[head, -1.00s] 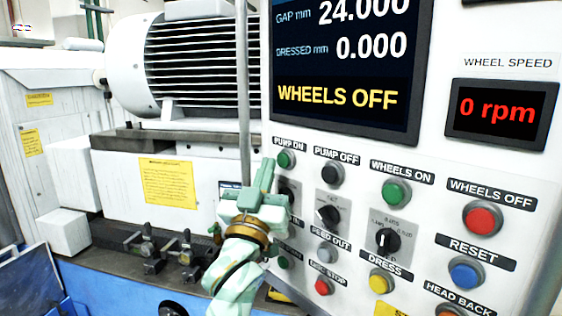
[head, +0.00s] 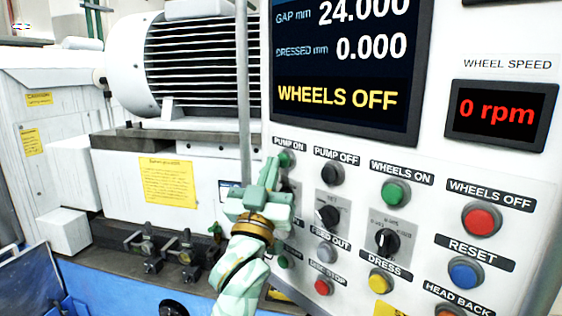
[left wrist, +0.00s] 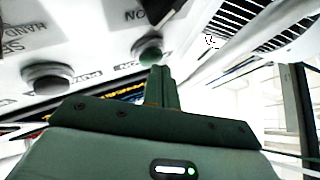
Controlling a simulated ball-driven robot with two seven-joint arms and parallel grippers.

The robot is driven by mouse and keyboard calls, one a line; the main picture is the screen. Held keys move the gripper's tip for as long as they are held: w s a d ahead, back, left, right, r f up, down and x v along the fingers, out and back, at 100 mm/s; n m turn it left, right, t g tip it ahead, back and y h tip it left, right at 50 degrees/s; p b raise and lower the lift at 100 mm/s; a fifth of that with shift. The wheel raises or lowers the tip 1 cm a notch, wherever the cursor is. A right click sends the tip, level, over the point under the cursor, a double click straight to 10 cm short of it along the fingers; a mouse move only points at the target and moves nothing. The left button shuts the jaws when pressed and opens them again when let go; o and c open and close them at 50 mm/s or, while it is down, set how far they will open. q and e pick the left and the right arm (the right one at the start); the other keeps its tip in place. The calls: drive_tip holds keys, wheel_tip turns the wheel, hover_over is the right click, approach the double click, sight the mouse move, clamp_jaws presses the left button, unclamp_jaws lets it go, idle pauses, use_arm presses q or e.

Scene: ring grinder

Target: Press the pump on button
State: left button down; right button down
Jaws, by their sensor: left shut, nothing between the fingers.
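The green pump on button (head: 287,158) is at the upper left of the control panel, under its "PUMP ON" label. My left gripper (head: 271,165) is shut and empty, with its fingertips right beside this button and covering part of its left side. In the left wrist view, the shut fingers (left wrist: 162,75) point at the green button (left wrist: 150,48), whose lower edge is close to the tips. I cannot tell whether they touch. The dark pump off button (head: 332,173) is to the right. My right gripper is not in view.
The panel (head: 440,205) holds several other buttons and knobs close by, including the green wheels on button (head: 396,192). A screen (head: 340,75) above reads "WHEELS OFF". A vertical grey pole (head: 243,90) stands just left of the panel. A motor (head: 190,65) is behind.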

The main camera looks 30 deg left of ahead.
use_arm(q)
drive_tip(key=shift+w+d, duration=0.15)
drive_tip(key=shift+w, duration=0.25)
idle(0.6)
drive_tip(key=shift+s, duration=0.1)
drive_tip(key=shift+s+a+p, duration=0.3)
drive_tip(key=shift+s+p, duration=0.25)
drive_tip(key=shift+s, duration=0.2)
drive_tip(key=s, duration=0.1)
drive_tip(key=s+a+p, duration=0.1)
drive_tip(key=s, duration=0.1)
drive_tip(key=s+p, duration=0.1)
drive_tip(key=shift+s+a, duration=0.35)
idle(0.6)
